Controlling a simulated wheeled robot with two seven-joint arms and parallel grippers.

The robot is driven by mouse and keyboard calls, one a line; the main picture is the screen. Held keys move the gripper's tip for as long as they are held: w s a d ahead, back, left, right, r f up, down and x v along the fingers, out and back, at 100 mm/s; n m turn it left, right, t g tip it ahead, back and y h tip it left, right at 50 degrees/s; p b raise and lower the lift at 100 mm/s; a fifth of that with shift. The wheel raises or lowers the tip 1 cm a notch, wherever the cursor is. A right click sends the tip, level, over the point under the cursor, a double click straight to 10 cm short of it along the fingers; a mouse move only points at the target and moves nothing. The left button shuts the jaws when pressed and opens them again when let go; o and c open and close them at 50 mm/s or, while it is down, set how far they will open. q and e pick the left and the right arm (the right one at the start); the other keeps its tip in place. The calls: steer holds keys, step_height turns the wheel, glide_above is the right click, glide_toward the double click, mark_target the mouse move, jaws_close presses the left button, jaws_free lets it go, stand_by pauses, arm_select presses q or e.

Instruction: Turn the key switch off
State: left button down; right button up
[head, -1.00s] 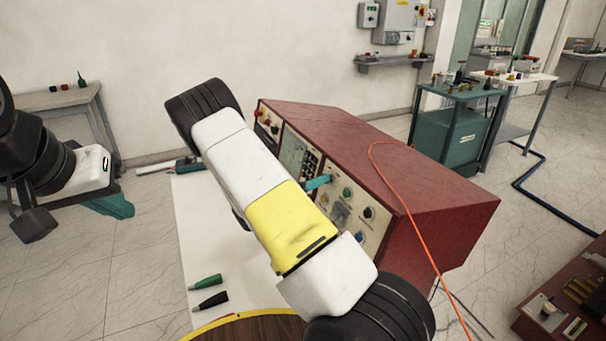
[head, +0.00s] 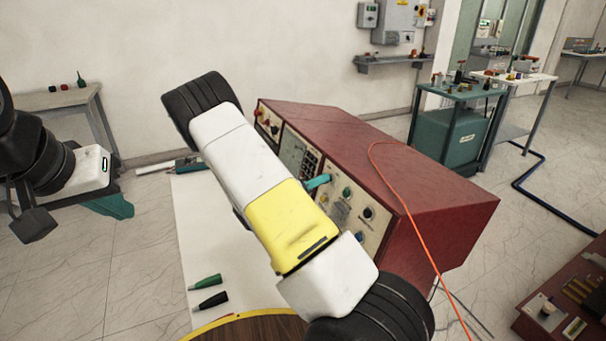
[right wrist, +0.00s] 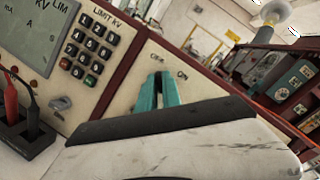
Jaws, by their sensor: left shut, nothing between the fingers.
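The key switch is on the slanted front panel of the red console (head: 440,185); the key itself is hidden by my fingers. In the right wrist view, OFF and ON labels (right wrist: 182,75) show just beyond the fingertips. My right gripper (head: 317,182) has its teal fingers at the panel. In the right wrist view its fingers (right wrist: 158,85) stand close together with a narrow dark gap; I cannot tell whether the key is between them. My left gripper (head: 118,207) is shut and empty, far left of the console.
A keypad (right wrist: 90,48) and a screen (right wrist: 38,25) are left of the fingers. Red and black plugs (right wrist: 15,110) stand below them. An orange cable (head: 408,205) hangs over the console. Green (head: 206,282) and black (head: 210,301) connectors lie on the white tabletop (head: 200,225).

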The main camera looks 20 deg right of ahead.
steer(key=o, duration=0.3)
steer(key=v, duration=0.7)
steer(key=shift+s+a, duration=0.15)
steer(key=shift+a, duration=0.25)
